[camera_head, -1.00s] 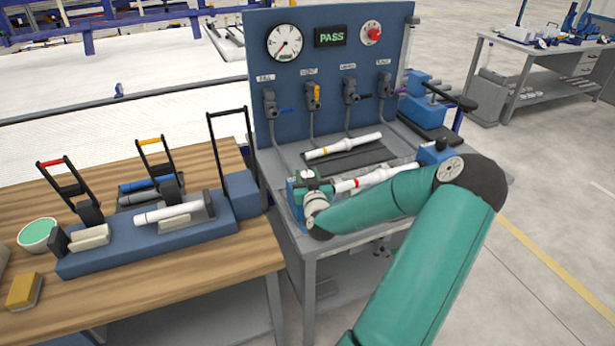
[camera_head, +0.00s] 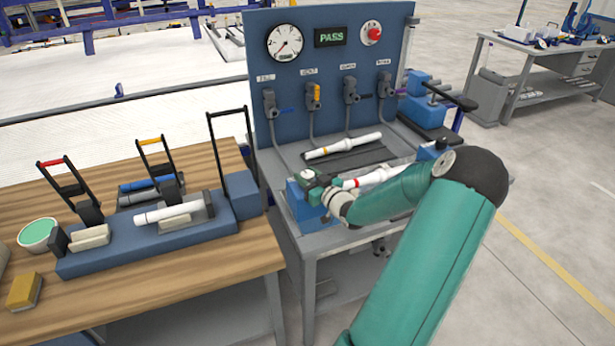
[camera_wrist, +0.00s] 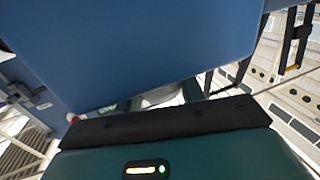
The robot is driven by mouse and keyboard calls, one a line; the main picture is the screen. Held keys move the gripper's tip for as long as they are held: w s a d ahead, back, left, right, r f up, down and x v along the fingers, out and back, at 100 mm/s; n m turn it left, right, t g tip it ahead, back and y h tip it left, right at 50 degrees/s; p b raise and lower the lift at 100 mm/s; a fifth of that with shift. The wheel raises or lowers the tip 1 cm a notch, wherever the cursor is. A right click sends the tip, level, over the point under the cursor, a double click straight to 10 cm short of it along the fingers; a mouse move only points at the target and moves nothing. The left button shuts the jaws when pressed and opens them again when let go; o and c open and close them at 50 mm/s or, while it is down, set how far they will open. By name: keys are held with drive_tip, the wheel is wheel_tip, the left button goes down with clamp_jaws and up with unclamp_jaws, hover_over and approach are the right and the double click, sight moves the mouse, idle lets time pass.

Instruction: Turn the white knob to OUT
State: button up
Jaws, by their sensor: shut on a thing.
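My gripper (camera_head: 312,180) is at the left end of the clamp fixture on the grey bench, up against its blue block (camera_head: 305,207). It is shut on a small white part, which I take to be the white knob (camera_wrist: 162,96). In the wrist view only a sliver of it shows between the blue block and my gripper. In the head view my gripper hides the knob. No OUT mark can be read, so its setting cannot be told. A white pipe with a red band (camera_head: 372,177) lies in the fixture, partly behind my arm.
A blue panel (camera_head: 330,100) behind carries a gauge (camera_head: 285,42), a PASS display (camera_head: 331,37), a red button (camera_head: 371,33) and several valves. Another white pipe (camera_head: 343,146) lies before it. A wooden table (camera_head: 190,262) with a blue clamp jig (camera_head: 130,250) stands at left.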

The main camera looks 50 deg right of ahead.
drive_tip(key=n+y, duration=0.3)
drive_tip(key=y, duration=0.2)
drive_tip(key=n+y, duration=0.3)
drive_tip(key=y, duration=0.2)
drive_tip(key=shift+w+n, duration=0.1)
drive_tip(key=shift+n, duration=0.2)
drive_tip(key=n+g+y, duration=0.2)
drive_tip(key=y, duration=0.1)
drive_tip(key=n+g+y, duration=0.2)
drive_tip(key=n+y, duration=0.1)
drive_tip(key=y, duration=0.1)
drive_tip(key=shift+y, duration=0.3)
drive_tip(key=shift+n+g, duration=0.3)
drive_tip(key=o, duration=1)
drive_tip(key=shift+c, duration=0.2)
drive_tip(key=v, duration=1.4)
